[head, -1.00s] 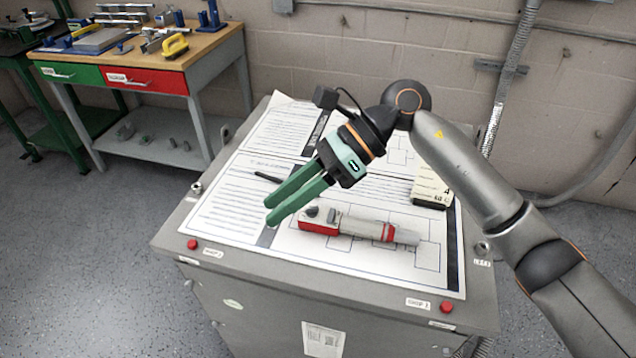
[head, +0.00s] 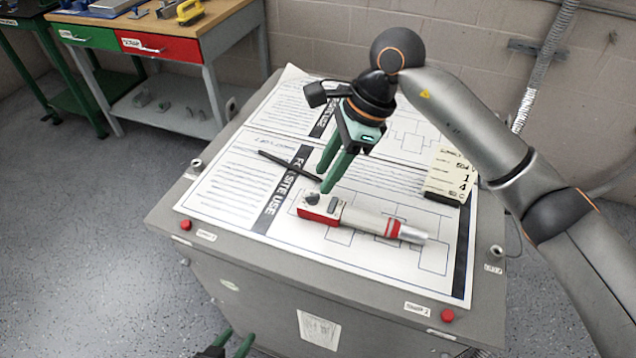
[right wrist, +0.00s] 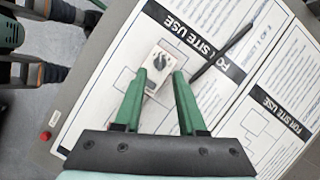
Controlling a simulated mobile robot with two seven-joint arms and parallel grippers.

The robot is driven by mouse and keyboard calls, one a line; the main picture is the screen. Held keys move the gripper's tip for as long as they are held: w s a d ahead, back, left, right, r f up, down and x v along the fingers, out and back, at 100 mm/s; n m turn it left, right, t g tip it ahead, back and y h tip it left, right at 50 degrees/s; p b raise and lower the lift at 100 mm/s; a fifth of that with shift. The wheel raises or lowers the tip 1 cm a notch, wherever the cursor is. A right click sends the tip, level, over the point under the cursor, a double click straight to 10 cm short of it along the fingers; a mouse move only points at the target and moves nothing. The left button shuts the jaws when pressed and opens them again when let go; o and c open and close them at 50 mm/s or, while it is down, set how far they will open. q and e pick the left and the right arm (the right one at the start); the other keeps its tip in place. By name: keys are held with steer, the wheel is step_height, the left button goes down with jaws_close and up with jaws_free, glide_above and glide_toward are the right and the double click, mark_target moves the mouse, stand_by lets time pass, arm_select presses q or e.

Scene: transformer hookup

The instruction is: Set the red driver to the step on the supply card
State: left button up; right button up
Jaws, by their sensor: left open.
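The red driver (head: 350,219) lies on the paper sheets on top of the grey cabinet. It has a grey and red body, a dark dial (head: 312,198) at its left end and a metal tip at its right. The dial also shows in the right wrist view (right wrist: 156,69); its setting is too small to read. The cream supply card (head: 449,172) stands behind the driver's right end; I cannot read its print surely. My right gripper (head: 329,188) is open and empty, its fingers pointing down just above the dial end. My left gripper (head: 236,340) is open at the bottom edge, before the cabinet.
A black pen (head: 289,165) lies on the sheets left of the right gripper. Red buttons (head: 447,315) sit at the cabinet's front corners. A workbench (head: 215,35) with drawers and tools stands at the back left. The sheets' left part is mostly clear.

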mark_target(313, 195)
steer(key=shift+x, duration=2.2)
steer(key=shift+c, duration=0.2)
jaws_close()
